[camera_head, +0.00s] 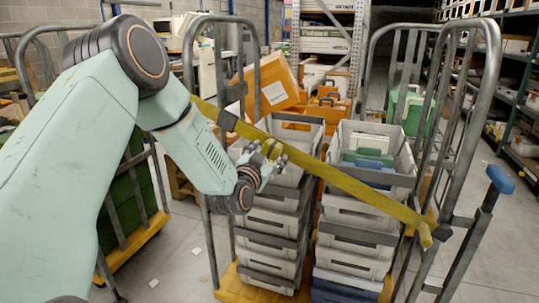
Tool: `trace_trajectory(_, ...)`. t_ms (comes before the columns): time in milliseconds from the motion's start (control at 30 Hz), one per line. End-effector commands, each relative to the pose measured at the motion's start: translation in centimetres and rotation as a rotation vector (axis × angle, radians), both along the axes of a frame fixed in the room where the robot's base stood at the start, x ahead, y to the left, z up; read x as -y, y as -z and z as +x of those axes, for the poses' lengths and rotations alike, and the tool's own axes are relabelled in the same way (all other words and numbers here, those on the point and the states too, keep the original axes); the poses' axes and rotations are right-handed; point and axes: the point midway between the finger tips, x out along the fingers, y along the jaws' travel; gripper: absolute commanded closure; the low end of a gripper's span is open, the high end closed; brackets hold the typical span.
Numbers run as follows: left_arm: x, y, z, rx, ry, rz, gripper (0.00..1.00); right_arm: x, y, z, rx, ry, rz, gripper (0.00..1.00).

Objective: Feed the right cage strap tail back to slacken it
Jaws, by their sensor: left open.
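A yellow strap (355,186) runs across the front of a roll cage, from its left upright down to its right upright (462,150). A dark piece (228,120) sits on the strap near the left upright. At the right end, a short yellow end (425,236) hangs by the right upright. The strap looks straight and slopes down to the right. My left gripper (270,152) is open beside the strap's left half, in front of the grey crates. I cannot tell whether it touches the strap. My right gripper is not in view.
Two stacks of grey crates (352,240) stand in the cage on a yellow base. A blue-ended handle (499,179) sticks out at the right. Orange cases (272,85) and a green case (405,106) stand behind. Open floor (505,235) lies at the right.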

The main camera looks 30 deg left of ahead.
Motion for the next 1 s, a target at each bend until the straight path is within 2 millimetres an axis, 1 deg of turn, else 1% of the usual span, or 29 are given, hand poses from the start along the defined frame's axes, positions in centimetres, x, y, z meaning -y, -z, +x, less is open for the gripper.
trace_trajectory(100,-0.08,-0.05,0.65,0.002,0.001,-0.001,0.30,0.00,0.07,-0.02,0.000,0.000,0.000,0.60)
trace_trajectory(367,-0.10,-0.03,0.89,0.000,0.001,-0.001,0.30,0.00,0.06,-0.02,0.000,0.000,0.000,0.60)
trace_trajectory(1000,-0.10,-0.14,0.90,0.002,0.002,0.001,0.84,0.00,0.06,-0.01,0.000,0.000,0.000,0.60)
